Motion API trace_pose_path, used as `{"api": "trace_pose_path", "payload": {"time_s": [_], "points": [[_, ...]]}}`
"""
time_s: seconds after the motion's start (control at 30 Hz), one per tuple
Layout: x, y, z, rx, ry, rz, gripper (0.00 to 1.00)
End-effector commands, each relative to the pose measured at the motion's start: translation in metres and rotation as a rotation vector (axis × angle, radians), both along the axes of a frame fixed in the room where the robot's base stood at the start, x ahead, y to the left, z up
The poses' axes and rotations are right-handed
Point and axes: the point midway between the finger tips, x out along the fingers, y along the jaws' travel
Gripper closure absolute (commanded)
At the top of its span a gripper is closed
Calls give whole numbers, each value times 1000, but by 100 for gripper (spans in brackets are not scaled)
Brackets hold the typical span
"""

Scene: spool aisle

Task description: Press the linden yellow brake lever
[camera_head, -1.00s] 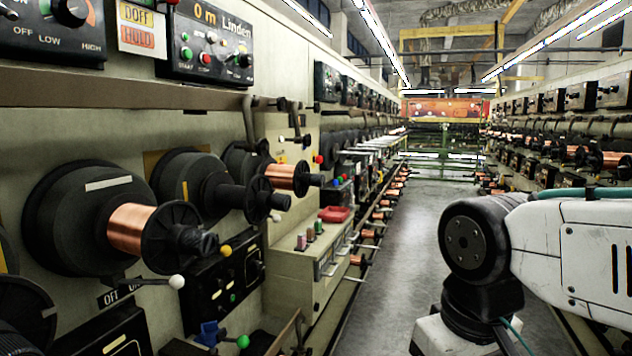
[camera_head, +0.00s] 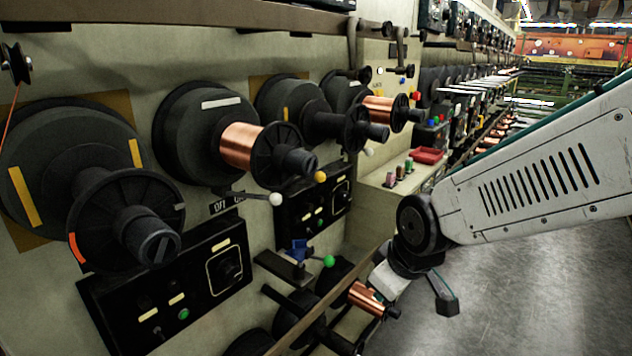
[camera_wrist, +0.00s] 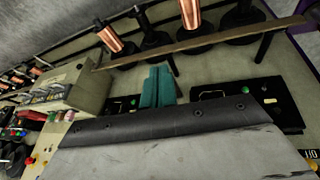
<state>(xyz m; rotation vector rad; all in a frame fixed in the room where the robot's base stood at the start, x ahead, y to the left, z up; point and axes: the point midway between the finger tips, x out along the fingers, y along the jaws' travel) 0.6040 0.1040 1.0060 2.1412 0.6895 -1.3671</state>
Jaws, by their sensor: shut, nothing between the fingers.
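The yellow ball (camera_head: 320,176) of a brake lever shows in the head view, below and right of a copper-wound spool, in front of the machine's grey wall. Its stem is mostly hidden. My gripper shows in the wrist view as two teal fingers (camera_wrist: 157,87) pressed together, with nothing between them. I cannot make out its fingers in the head view, where my arm fills the right side. The gripper's distance from the yellow ball cannot be told. I cannot pick out the yellow ball in the wrist view.
A white-ball lever (camera_head: 275,199) is left of the yellow one, and a green-ball lever (camera_head: 329,261) lies lower, near a blue part (camera_head: 297,250). Spools (camera_head: 245,147) stick out from the wall. A rail (camera_head: 335,297) runs in front below. The aisle floor (camera_head: 530,285) is clear.

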Motion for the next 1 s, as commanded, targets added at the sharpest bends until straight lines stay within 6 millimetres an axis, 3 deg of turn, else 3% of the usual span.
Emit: {"api": "trace_pose_path", "payload": {"time_s": [0.1, 0.27, 0.5, 0.73, 0.83, 1.0], "points": [[37, 33, -10, -8, -166, 160, 100], [82, 72, -7, -44, -432, 353, 100], [133, 108, 33, -179, -875, 543, 100], [152, 111, 91, -347, -1201, 595, 100], [153, 110, 103, -400, -1265, 608, 100], [153, 110, 105, -429, -1277, 624, 100]]}}
